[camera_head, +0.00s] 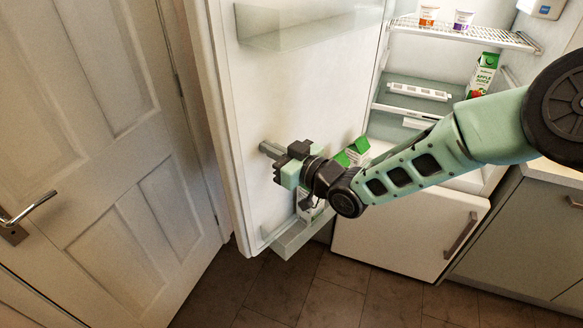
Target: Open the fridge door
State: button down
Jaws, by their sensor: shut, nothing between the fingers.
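The fridge door (285,95) stands wide open on the left of the fridge, with its inner side facing me. The fridge interior (410,75) is in view. My gripper (268,150) is at the inner face of the door, about mid-height, with its fingers pointing left toward the panel. Its fingers are together and hold nothing. They look very close to the panel, but I cannot tell whether they touch it. The door's outer side and handle are hidden.
A white room door (110,130) with a lever handle (28,208) stands close at the left. Cartons stand in the fridge door's lower bin (290,238), partly behind my arm. An apple juice carton (482,75) and pots (462,20) are on shelves. A counter is at right.

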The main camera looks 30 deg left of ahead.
jog(key=shift+w+a+b, duration=0.2)
jog(key=shift+a+b, duration=0.4)
jog(key=shift+a, duration=0.75)
